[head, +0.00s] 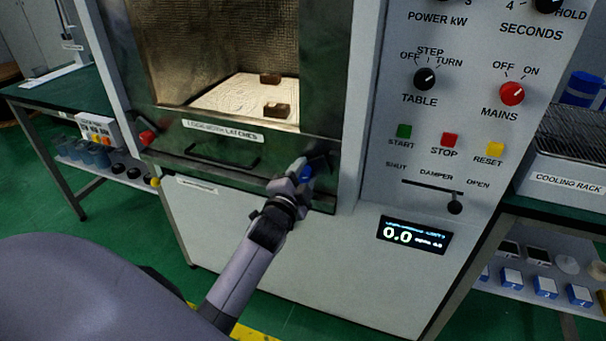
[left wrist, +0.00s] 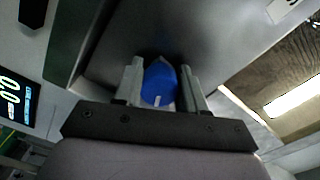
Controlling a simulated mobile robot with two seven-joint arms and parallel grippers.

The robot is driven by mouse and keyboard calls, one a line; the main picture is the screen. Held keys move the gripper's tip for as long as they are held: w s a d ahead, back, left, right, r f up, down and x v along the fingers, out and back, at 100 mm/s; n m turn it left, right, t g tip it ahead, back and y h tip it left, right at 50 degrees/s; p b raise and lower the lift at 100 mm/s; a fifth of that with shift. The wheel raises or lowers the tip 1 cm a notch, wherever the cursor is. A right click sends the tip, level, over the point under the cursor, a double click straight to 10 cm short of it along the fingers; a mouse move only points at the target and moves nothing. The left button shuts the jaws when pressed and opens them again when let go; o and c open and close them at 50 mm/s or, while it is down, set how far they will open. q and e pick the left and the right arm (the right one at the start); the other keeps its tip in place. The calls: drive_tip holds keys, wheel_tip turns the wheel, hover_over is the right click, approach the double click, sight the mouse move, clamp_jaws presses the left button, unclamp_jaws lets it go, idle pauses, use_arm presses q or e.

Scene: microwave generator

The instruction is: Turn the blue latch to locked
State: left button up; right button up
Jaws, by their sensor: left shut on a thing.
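The blue latch (head: 306,172) sits at the lower right corner of the oven door frame in the head view, mostly hidden by my left gripper (head: 296,172). In the left wrist view the blue latch (left wrist: 159,84) is a rounded blue knob with a short white mark on it. It lies between the two grey fingers of my left gripper (left wrist: 160,88), which are shut on it. I cannot tell from these views which position the latch is in. My right gripper is in neither view.
The door (head: 225,115) has a window showing brown blocks (head: 277,110) inside, a dark handle (head: 222,162) and a red latch (head: 147,138) at its left. The control panel (head: 375,130) is to the right. A cooling rack (head: 565,150) stands at far right.

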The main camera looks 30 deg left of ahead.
sight(301, 179)
use_arm(q)
drive_tip(key=shift+f, duration=0.1)
idle(0.7)
drive_tip(key=o, duration=1.1)
drive_tip(key=shift+c, duration=0.2)
drive_tip(key=shift+s, duration=0.15)
drive_tip(key=shift+v, duration=3.45)
